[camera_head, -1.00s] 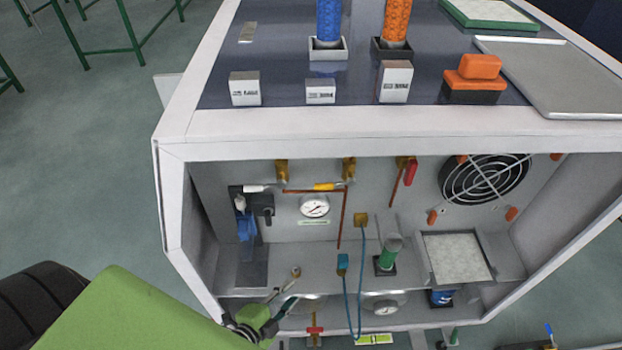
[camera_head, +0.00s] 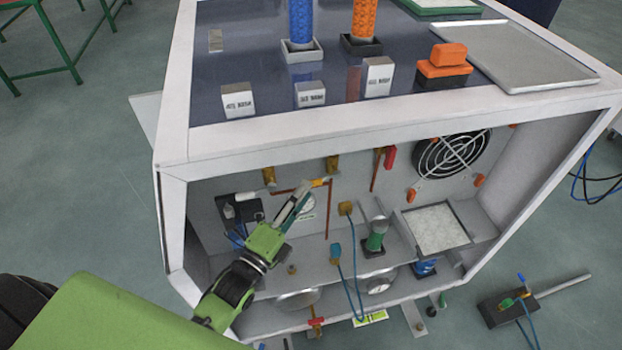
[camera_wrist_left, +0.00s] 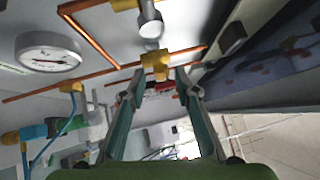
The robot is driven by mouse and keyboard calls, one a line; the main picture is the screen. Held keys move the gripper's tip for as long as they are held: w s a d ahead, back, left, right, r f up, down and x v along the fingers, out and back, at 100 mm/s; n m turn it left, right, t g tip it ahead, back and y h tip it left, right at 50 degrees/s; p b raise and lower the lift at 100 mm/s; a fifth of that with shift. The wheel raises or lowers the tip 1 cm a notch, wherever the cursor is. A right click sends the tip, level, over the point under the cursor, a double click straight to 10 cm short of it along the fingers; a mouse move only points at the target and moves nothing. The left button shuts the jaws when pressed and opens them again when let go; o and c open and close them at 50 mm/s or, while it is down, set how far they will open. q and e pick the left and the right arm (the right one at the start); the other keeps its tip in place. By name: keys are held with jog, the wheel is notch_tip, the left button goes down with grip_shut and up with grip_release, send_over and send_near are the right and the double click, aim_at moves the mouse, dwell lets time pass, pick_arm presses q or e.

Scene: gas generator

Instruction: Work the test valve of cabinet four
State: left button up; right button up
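The open cabinet (camera_head: 175,230) holds copper pipes and several small valves on its back wall. A yellow-handled valve (camera_head: 320,183) sits on the pipe beside a round gauge, and a red-handled valve (camera_head: 390,157) is further right. No label shows which one is the test valve. My left gripper (camera_head: 302,190) reaches into the cabinet, in front of the gauge and just left of the yellow handle. In the left wrist view its fingers (camera_wrist_left: 160,78) are apart, with a brass-yellow fitting (camera_wrist_left: 155,63) visible beyond the gap; contact cannot be told. My right gripper is out of view.
The gauge (camera_wrist_left: 48,55) and copper pipes are close to the fingers. A green cylinder (camera_head: 376,235), blue hose (camera_head: 350,270) and fan (camera_head: 450,157) are to the right. The cabinet's top edge (camera_head: 380,122) overhangs the opening.

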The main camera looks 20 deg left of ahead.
aim_at(321, 180)
pick_arm(q)
jog(key=x, duration=0.3)
jog(key=shift+w+d+r, duration=0.1)
jog(key=shift+w, duration=0.6)
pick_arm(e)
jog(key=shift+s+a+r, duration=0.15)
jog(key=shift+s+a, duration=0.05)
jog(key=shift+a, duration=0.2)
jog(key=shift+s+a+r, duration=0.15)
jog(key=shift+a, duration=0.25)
pick_arm(q)
jog(key=shift+c, duration=0.5)
